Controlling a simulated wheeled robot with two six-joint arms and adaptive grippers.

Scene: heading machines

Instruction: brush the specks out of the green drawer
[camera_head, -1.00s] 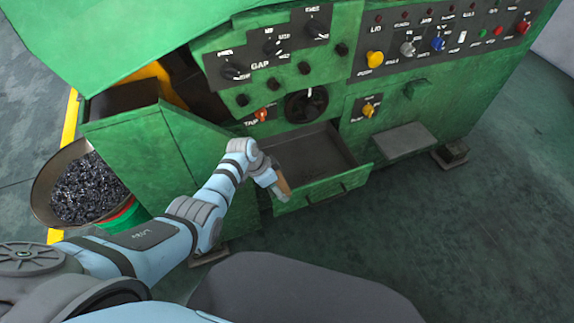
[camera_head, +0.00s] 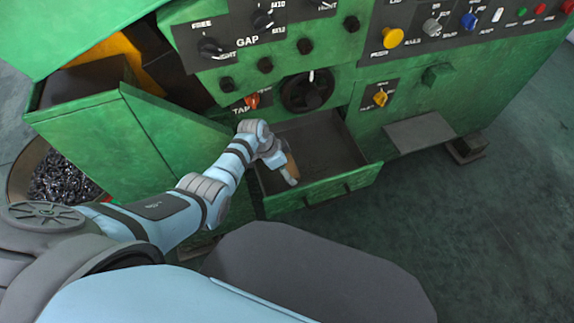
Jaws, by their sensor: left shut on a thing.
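The green drawer (camera_head: 352,185) is pulled out at the front of the green machine, and its dark inside shows. My left gripper (camera_head: 286,170) is over the left part of the drawer, shut on a brush (camera_head: 292,163) with a tan part. The brush's bristles are too small or hidden to make out, so I cannot tell whether it touches the drawer floor. I cannot make out single specks on the drawer floor (camera_head: 318,140). My right gripper is out of view.
A dial panel (camera_head: 250,40) and a black handwheel (camera_head: 308,92) stand above the drawer. A grey step plate (camera_head: 418,132) juts out at its right. A bowl of dark metal pieces (camera_head: 62,180) is at left. Floor at right is clear.

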